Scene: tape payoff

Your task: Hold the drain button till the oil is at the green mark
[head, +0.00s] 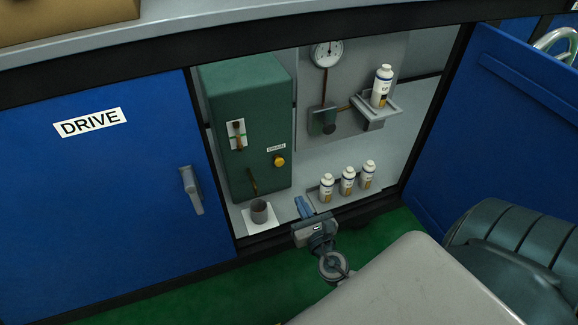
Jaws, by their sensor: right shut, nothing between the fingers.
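The drain button (279,161) is a round yellow-orange knob on the front of a green tank (245,95), under a small DRAIN label (276,148). To its left is a pale sight gauge (236,134) with brownish oil and a thin green mark across it. The oil seems to reach above the mark, but it is too small to be sure. A spout (253,184) hangs above a grey cup (259,211). My right gripper (303,207) has blue fingers, shut and empty. It is below and right of the button, apart from it. My left gripper is out of view.
Several white bottles (347,181) stand in the bay to the right of my right gripper. Another bottle (381,88) stands on a bracket (377,115) below a dial (326,53). A blue DRIVE door (110,200) is at left; an open blue panel (510,130) is at right.

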